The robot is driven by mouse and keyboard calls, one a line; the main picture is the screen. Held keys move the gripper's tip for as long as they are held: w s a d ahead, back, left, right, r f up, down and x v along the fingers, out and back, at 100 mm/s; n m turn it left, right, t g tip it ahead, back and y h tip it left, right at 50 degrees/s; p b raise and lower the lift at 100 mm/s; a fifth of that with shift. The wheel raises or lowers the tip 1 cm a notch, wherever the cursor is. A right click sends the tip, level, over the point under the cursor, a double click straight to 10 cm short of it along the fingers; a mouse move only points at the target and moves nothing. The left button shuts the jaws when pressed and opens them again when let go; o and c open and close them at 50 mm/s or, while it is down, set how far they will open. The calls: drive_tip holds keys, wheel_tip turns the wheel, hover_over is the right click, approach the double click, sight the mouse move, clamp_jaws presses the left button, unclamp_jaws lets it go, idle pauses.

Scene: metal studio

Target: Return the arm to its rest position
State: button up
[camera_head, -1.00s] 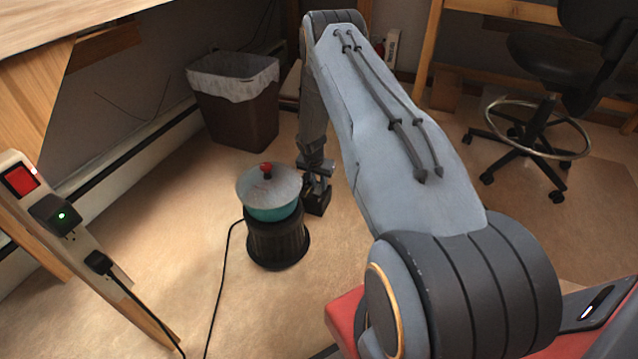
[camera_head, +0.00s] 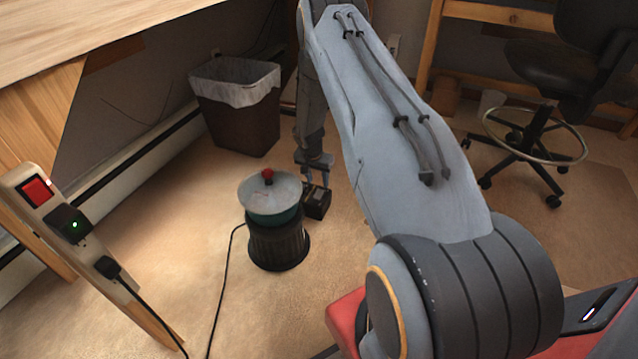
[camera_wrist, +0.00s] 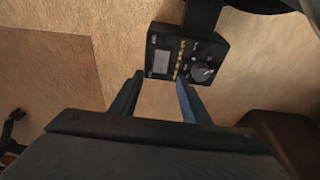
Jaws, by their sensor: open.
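My arm reaches forward from the lower right in the head view, bends at the top and hangs down. My gripper (camera_head: 313,172) is at its lower end, just above a black control box (camera_head: 317,203). In the wrist view the two fingers of my gripper (camera_wrist: 160,79) are apart with nothing held between them. The control box (camera_wrist: 186,53), with a dial and a small display, lies beyond the fingertips. I see a gap between gripper and box in the head view.
A teal pot (camera_head: 270,213) with a red-knobbed lid sits on a black round base (camera_head: 278,246), left of my gripper. A dark bin (camera_head: 238,122) stands behind. A post with a power strip (camera_head: 72,228) is at left, a wooden table (camera_head: 110,32) upper left, a chair (camera_head: 535,150) right.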

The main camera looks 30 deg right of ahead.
drive_tip(key=shift+s+a+r, duration=0.15)
drive_tip(key=shift+a+r, duration=0.05)
drive_tip(key=shift+r, duration=0.5)
